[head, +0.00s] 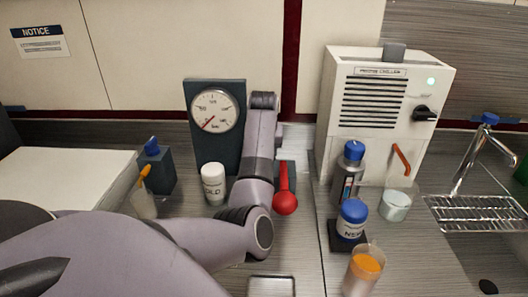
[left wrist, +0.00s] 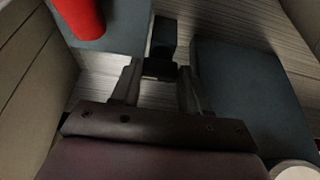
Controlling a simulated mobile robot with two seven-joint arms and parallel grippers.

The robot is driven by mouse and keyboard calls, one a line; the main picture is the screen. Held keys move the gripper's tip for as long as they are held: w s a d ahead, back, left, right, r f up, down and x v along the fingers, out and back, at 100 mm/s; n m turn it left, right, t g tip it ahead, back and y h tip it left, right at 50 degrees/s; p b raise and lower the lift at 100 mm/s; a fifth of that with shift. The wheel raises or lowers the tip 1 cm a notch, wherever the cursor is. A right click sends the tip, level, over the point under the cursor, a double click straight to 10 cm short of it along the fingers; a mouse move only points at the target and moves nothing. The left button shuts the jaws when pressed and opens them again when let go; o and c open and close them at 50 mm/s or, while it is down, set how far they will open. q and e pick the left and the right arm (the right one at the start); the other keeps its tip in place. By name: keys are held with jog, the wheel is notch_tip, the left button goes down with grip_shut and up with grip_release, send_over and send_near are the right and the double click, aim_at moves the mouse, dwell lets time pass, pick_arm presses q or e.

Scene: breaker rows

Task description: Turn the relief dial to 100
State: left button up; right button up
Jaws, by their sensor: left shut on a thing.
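My left arm comes in from the left in the head view, and its forearm hides the gripper and whatever it holds. In the left wrist view my left gripper (left wrist: 160,70) is shut on a small dark block or knob (left wrist: 163,38), seen end-on between the fingertips. I cannot read a mark or number on it. A round white gauge (head: 213,111) on a dark upright panel (head: 230,160) stands left of the forearm, its red needle pointing to the lower left. That panel seems to fill the right of the wrist view (left wrist: 245,95). My right gripper is not in view.
A red lever (head: 285,195) on a blue-grey base stands close right of my forearm; it shows in the wrist view (left wrist: 82,18). A white jar (head: 213,185) stands before the panel. Right are a chiller (head: 375,130) with a black knob (head: 425,113), bottles and a tap (head: 475,150).

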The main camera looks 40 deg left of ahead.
pick_arm(q)
jog(key=n, duration=0.2)
jog(key=n+g+y, duration=0.1)
jog(key=n, duration=0.1)
jog(key=shift+w+d, duration=0.1)
jog(key=shift+w, duration=0.1)
jog(key=n+g, duration=0.1)
jog(key=n, duration=0.1)
jog(key=n+g, duration=0.1)
jog(key=n, duration=0.1)
jog(key=shift+w+n+y, duration=0.2)
jog(key=shift+n+y, duration=0.1)
jog(key=shift+y, duration=0.1)
jog(key=shift+w+n+g+b, duration=0.1)
jog(key=shift+n+g+b, duration=0.2)
jog(key=shift+n, duration=0.5)
jog(key=shift+w+n+g+b, duration=0.15)
jog(key=shift+n+g+b, duration=0.55)
jog(key=shift+n, duration=0.8)
jog(key=shift+r, duration=0.1)
jog(key=o, duration=0.8)
